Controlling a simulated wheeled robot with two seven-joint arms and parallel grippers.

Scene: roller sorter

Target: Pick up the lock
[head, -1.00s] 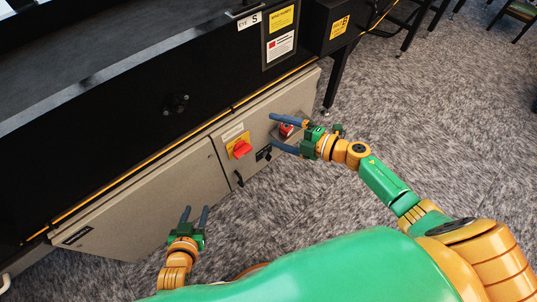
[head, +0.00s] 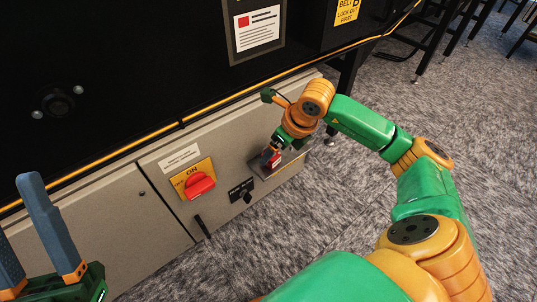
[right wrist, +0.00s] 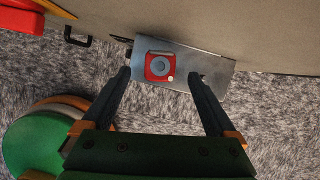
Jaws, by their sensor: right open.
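The red lock (head: 271,158) sits on a small metal shelf (head: 286,168) on the front of the grey cabinet. In the right wrist view the lock (right wrist: 160,68) shows a grey round part on its red face, and it lies between and just beyond my fingertips. My right gripper (right wrist: 160,74) is open around the line to the lock, with no visible grip on it. In the head view the right gripper (head: 275,146) is at the lock and partly hides it. My left gripper (head: 16,215) is open and empty at the lower left.
A red rotary switch (head: 200,185) on a yellow plate is left of the shelf. A black knob (head: 243,193) and a dark handle (head: 202,227) are on the cabinet (head: 120,215). The black machine side overhangs above. Carpet (head: 330,215) lies clear at right.

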